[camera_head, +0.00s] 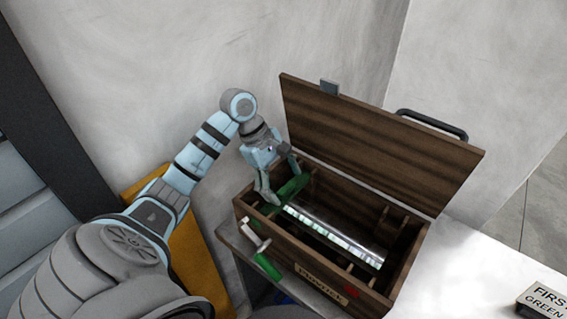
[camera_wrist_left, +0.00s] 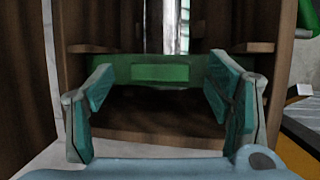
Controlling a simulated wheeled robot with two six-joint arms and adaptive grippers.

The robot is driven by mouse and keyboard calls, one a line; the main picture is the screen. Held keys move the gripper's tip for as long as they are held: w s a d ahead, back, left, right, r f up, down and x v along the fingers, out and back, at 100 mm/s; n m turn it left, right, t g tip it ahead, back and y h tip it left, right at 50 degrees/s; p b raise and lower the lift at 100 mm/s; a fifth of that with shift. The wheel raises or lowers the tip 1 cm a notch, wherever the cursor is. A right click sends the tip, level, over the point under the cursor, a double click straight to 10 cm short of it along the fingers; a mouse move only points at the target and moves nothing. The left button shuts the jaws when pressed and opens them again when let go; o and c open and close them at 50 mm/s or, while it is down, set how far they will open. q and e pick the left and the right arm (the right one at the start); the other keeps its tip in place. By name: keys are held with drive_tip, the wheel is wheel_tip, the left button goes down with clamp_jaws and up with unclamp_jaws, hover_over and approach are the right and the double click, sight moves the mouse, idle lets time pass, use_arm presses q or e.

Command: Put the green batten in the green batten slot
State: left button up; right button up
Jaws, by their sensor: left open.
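The green batten (camera_head: 290,188) lies across the left end of the open wooden box, near the silver cylinder's end. In the left wrist view, the green batten (camera_wrist_left: 160,70) spans the box between its two side walls, with a raised block in its middle. I cannot tell whether it is seated in a slot; no slot shows clearly. My left gripper (camera_head: 279,182) is over the box's left end. In the wrist view its fingers (camera_wrist_left: 160,102) are open on either side of the batten's middle, with a gap between them. My right gripper is not in view.
The wooden box (camera_head: 310,262) has its lid (camera_head: 380,140) raised at the back. A silver cylinder (camera_head: 335,236) lies inside. A green-handled tool (camera_head: 262,255) is at the front left. A white sign block (camera_head: 545,300) stands on the pale surface at right.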

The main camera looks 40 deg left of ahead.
use_arm(q)
drive_tip(key=v, duration=0.7)
drive_tip(key=shift+r, duration=0.2)
